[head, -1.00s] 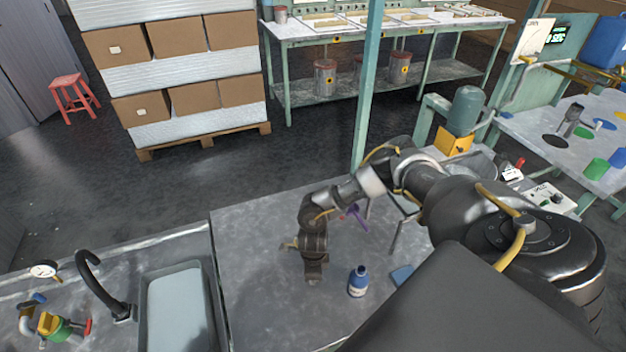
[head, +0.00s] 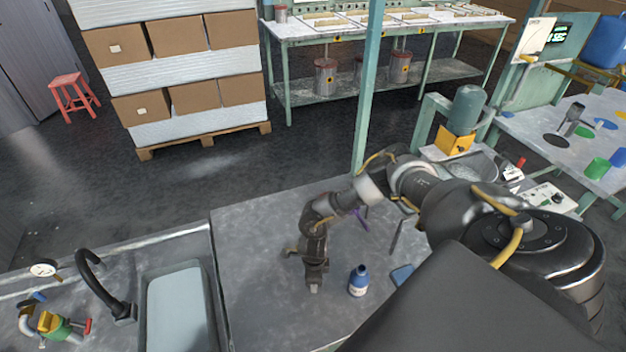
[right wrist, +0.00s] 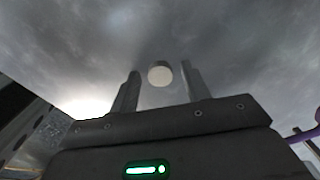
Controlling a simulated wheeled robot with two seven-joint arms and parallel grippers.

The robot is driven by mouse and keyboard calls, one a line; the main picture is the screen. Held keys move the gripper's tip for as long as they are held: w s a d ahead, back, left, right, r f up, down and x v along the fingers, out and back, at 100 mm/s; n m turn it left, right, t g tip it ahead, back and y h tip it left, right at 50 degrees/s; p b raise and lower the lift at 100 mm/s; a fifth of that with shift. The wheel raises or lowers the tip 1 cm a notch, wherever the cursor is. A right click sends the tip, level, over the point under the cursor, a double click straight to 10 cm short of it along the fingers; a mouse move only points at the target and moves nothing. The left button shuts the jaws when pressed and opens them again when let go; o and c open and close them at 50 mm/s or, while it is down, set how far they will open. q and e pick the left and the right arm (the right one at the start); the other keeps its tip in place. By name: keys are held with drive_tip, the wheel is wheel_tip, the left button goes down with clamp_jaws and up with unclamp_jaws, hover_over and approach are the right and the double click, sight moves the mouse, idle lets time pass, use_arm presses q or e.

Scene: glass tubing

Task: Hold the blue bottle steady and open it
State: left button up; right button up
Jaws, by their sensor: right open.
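My left gripper is not in view.
A flat blue item (head: 402,274) lies right of the bottle. A purple item (head: 361,217) is partly hidden behind my right arm. A sink basin (head: 178,310) with a black tap (head: 105,290) is at the left. The bench left of the gripper is clear.

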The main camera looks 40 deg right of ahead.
drive_tip(key=shift+r, duration=0.1)
drive_tip(key=shift+r, duration=0.25)
wheel_tip(320, 180, up, 12)
drive_tip(key=shift+f, duration=0.2)
